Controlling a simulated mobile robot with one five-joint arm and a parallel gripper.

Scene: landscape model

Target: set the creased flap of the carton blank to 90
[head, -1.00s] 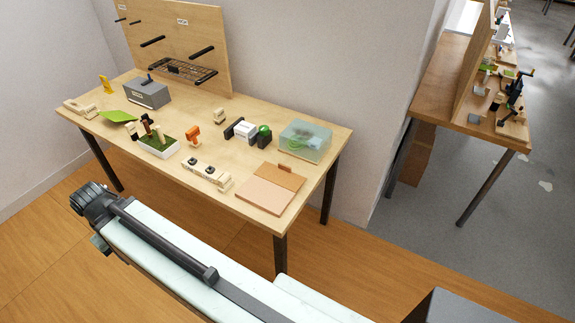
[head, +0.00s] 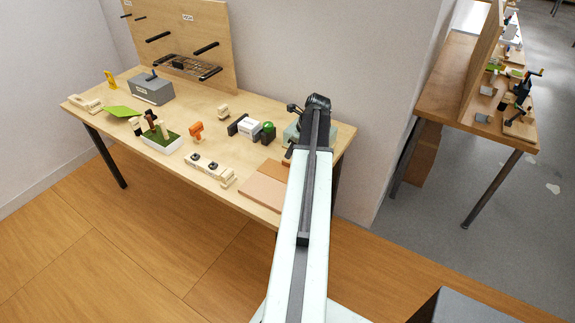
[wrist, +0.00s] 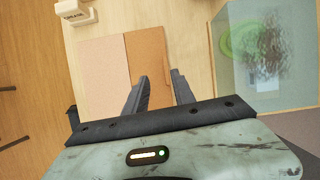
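The carton blank (head: 262,193) lies on the right front of the table, partly hidden by my arm in the head view. In the wrist view its paler panel (wrist: 101,75) is on the left and its browner flap (wrist: 147,50) on the right, with the crease between them. The flap looks flat. My gripper (wrist: 159,75) is over the flap's right edge, its two fingers apart with nothing between them. Their height above the flap is hard to tell. The flap's near part is hidden behind the fingers and gripper body.
A translucent box (wrist: 226,75) with something green inside stands right of the blank. A pale wooden block (wrist: 76,17) is at the upper left. A strip of bare table (wrist: 190,50) lies between blank and box. A pegboard (head: 180,45) stands at the table's back.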

